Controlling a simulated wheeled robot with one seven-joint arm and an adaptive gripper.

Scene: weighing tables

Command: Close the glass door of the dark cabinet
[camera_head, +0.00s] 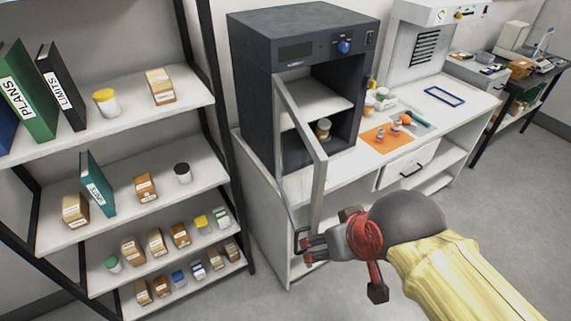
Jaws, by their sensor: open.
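The dark cabinet (254,90) stands on the left end of a white bench. Its glass door is hinged at the left and stands open, swung out toward me; its grey frame (319,180) surrounds a see-through pane. Inside the cabinet are a pale shelf (312,98) and a small brown jar with a light lid (323,129). My gripper (303,243) is open beside the lower end of the door frame, close to what looks like the door's handle. I cannot tell whether the fingers touch it. My arm comes in from the lower right.
The white bench (350,175) holds an orange mat (380,137) with small items, right of the cabinet. A shelf rack (190,97) with binders and jars stands at the left. A dark table (508,100) is far right. The floor at right is clear.

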